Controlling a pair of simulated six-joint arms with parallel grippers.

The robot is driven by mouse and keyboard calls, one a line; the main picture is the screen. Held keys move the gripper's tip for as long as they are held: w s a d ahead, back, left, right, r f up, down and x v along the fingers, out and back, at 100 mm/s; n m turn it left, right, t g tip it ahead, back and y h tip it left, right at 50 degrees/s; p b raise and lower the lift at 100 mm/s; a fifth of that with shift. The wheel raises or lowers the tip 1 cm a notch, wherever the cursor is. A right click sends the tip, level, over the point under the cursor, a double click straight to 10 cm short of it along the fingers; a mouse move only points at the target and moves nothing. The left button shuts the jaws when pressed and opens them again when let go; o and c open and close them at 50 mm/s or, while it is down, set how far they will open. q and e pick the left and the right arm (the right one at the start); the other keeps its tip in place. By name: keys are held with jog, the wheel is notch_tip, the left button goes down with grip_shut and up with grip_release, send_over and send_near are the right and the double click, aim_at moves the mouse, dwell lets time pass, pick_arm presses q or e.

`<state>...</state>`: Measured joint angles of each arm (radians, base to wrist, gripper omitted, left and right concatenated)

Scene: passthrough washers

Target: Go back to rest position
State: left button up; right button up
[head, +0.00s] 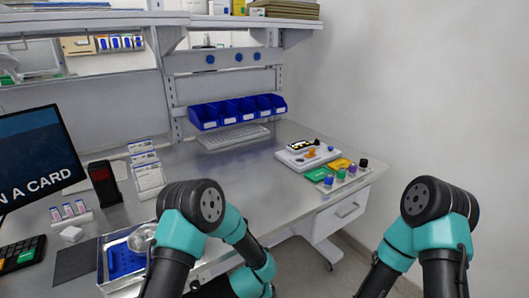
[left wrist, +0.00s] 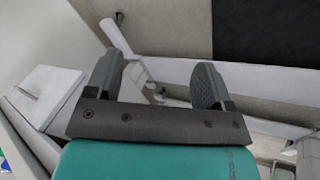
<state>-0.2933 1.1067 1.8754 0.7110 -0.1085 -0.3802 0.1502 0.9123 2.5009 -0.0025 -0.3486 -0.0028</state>
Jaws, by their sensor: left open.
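My left gripper (left wrist: 155,82) is open in the left wrist view, its two dark fingers wide apart. Nothing is held between them. Behind the fingers are a pale leg-like bar and the floor, blurred. In the head view my left arm is bent in front of the bench's front edge, and its fingers cannot be made out there. My right arm stands bent at the right, beside the bench, and its gripper is outside the picture.
The metal bench (head: 225,170) has a clear middle. At its right are a white device (head: 293,160) and a tray of small coloured parts (head: 340,170). Blue bins (head: 238,111) line the back. A blue-lined tray (head: 118,260), monitor (head: 38,160) and keypad (head: 22,254) are at left.

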pick_arm(q)
jog(key=s+a+g, duration=0.2)
jog(key=s+a, duration=1.7)
jog(key=a, duration=0.3)
jog(key=shift+f+n, duration=0.15)
jog(key=shift+n, duration=0.15)
jog(key=shift+s, duration=0.1)
